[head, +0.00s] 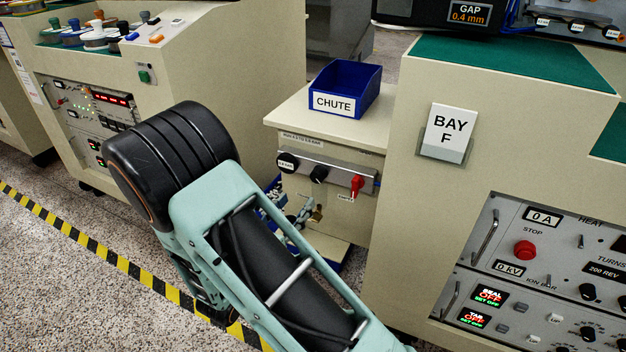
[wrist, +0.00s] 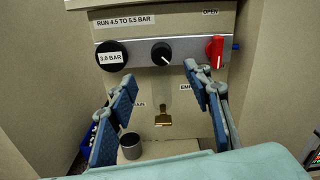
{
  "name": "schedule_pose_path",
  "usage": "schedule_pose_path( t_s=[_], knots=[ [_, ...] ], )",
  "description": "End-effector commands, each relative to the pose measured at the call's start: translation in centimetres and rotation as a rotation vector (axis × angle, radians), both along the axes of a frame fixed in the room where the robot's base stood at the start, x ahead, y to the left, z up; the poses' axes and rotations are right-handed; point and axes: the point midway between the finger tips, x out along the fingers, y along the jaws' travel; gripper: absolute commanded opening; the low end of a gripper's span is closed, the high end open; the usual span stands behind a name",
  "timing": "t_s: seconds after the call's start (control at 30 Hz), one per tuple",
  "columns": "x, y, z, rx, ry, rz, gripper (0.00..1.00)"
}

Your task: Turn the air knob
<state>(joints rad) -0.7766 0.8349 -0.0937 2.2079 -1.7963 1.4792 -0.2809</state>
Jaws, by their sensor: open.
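The black air knob (wrist: 161,54) with a white pointer line sits mid-strip on the front panel in the wrist view; the pointer tilts to the lower right. It also shows in the head view (head: 319,174). My gripper (wrist: 160,88) is open, its two blue-padded fingers spread left and right below the knob, with nothing between them touching. In the head view my gripper (head: 290,212) is partly hidden by my arm, in front of and below the strip.
A round label reads 3.0 BAR (wrist: 111,57) left of the knob; a red valve handle (wrist: 215,50) is at right under OPEN. A sign above reads RUN 4.5 TO 5.5 BAR. A brass fitting (wrist: 164,119) and grey cup (wrist: 131,145) are below. The blue CHUTE bin (head: 345,87) stands on top.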

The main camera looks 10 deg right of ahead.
Motion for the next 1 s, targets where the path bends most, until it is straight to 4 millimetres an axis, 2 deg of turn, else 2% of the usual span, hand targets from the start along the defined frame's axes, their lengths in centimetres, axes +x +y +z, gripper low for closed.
schedule_pose_path(
  t_s=[0.53, 0.7, 1.0],
  knots=[
    [7.2, -5.5, -0.1, 0.002, -0.004, -0.006, 0.46],
    [8.3, -6.1, 0.0, 0.001, -0.003, -0.004, 0.46],
    [8.4, -6.3, 0.1, 0.001, -0.003, -0.004, 0.46]
  ],
)
